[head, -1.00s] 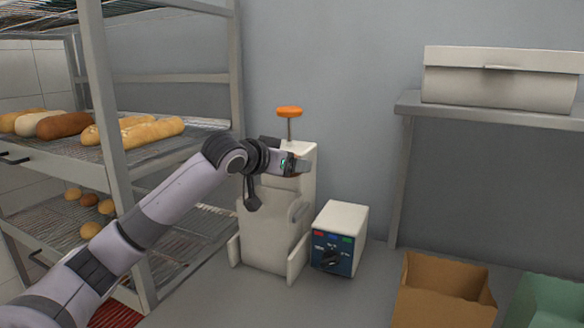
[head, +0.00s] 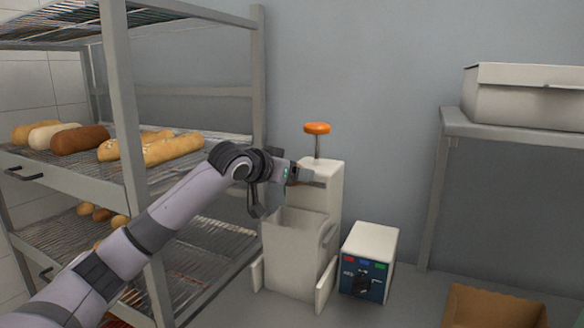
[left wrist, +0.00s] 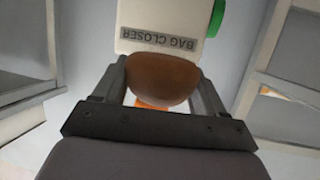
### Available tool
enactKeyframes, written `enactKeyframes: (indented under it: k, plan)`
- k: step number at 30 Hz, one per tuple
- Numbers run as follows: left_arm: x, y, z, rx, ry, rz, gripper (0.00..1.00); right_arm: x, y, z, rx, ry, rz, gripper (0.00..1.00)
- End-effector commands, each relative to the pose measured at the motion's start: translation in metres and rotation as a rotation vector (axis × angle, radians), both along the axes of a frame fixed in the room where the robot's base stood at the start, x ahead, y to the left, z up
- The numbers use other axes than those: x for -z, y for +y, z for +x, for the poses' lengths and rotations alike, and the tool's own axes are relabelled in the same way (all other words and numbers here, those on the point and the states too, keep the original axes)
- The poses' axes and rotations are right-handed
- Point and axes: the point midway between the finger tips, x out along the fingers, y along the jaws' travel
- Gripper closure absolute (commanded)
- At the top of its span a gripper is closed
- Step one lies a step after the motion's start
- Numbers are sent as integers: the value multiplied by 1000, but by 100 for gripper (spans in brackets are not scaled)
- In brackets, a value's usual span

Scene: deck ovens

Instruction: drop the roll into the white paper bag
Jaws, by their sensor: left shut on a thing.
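My left gripper (head: 304,174) is shut on a brown, rounded roll (left wrist: 163,78), which sits between the two fingers in the left wrist view. In the head view the roll is mostly hidden by the gripper. What looks like the white paper bag (head: 292,255) stands upright, open at the top, against a tall white bag closer (head: 328,172) with an orange knob. The gripper is above the bag's opening, apart from it. The bag closer's label (left wrist: 158,40) reads upside down in the left wrist view. My right gripper is not in view.
A rack (head: 128,140) with loaves and rolls stands close on the left. A small white control box (head: 371,245) is right of the bag. A brown open box (head: 490,308) is at lower right, below a wall shelf (head: 500,130) holding a white bin (head: 520,100).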

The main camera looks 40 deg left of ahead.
Motion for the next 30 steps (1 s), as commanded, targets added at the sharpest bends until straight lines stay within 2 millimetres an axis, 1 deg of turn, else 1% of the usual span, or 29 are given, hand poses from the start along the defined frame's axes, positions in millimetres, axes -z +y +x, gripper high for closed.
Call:
enactKeyframes:
  k: [1,6,7,9,15,24,25,26,27,30]
  plan:
    - [8,0,0,1,4,1,58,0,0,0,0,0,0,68]
    - [30,0,-1,1,3,0,58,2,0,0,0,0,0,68]
    - [35,0,0,1,0,1,58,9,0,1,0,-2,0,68]
    - [40,0,0,1,-1,1,58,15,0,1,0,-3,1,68]
    - [45,0,0,1,-1,0,58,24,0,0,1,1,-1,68]
    - [45,0,0,1,0,0,58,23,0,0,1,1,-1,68]
    - [45,0,0,1,0,0,22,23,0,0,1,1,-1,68]
    - [45,0,0,1,0,1,13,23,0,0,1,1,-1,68]
    - [45,0,0,1,0,1,0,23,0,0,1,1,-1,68]
    - [45,0,0,1,0,1,0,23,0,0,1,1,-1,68]
